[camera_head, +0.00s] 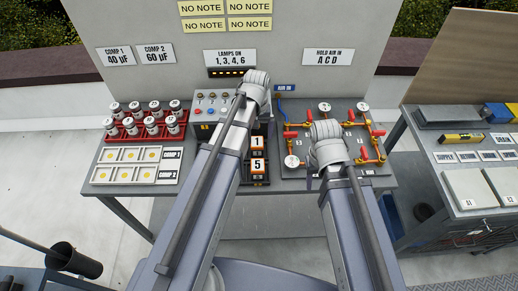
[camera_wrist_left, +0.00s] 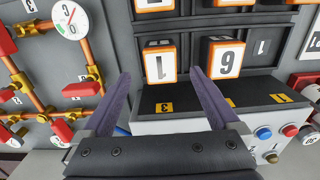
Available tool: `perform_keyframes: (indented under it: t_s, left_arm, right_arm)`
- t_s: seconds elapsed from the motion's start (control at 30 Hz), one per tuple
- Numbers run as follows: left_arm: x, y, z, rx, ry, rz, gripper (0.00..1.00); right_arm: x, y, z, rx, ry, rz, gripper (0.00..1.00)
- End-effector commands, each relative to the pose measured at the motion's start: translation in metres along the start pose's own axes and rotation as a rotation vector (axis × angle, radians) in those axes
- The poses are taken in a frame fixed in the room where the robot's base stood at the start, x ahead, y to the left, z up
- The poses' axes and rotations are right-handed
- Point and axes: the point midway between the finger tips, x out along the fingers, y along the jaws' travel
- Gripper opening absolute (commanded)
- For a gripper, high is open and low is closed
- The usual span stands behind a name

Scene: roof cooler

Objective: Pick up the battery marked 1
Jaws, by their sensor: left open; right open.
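The battery marked 1 (camera_head: 257,141) is an orange-edged block with a white face, standing in a dark rack in the middle of the bench. In the left wrist view, which is upside down, the same battery (camera_wrist_left: 160,65) stands in its slot. My left gripper (camera_wrist_left: 160,74) is open, its two purple fingers on either side of this battery with a gap at each side. In the head view its jaws are hidden behind my arm. The jaws of my right gripper are hidden too; its wrist hangs over the valve panel (camera_head: 292,182).
The battery marked 5 (camera_head: 258,166) sits below battery 1. Another battery (camera_wrist_left: 224,58) stands close beside it in the left wrist view, near the right finger. Red valves and copper pipes lie to the left there, and a panel with buttons (camera_wrist_left: 264,133) to the right.

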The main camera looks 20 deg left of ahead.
Motion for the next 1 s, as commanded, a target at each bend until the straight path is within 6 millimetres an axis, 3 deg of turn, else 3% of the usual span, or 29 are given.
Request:
perform_keyframes:
  t_s: [0.07, 0.37, 0.8, 1.0]
  left_arm:
    - [0.012, 0.0, 0.0, 0.001, 0.0, 0.0, 0.95]
    - [0.017, 0.0, 0.0, 0.001, 0.0, 0.0, 0.95]
    - [0.063, -0.001, 0.0, 0.001, 0.0, 0.0, 0.95]
    - [0.063, -0.001, 0.0, 0.001, 0.0, 0.0, 0.95]
  right_arm:
    - [0.011, -0.001, -0.001, 0.0, 0.0, 0.0, 0.5]
    - [0.016, -0.002, -0.001, 0.0, 0.0, 0.0, 0.5]
    - [0.063, -0.006, -0.004, 0.0, 0.0, 0.0, 0.5]
    - [0.062, -0.006, -0.004, 0.0, 0.0, 0.0, 0.5]
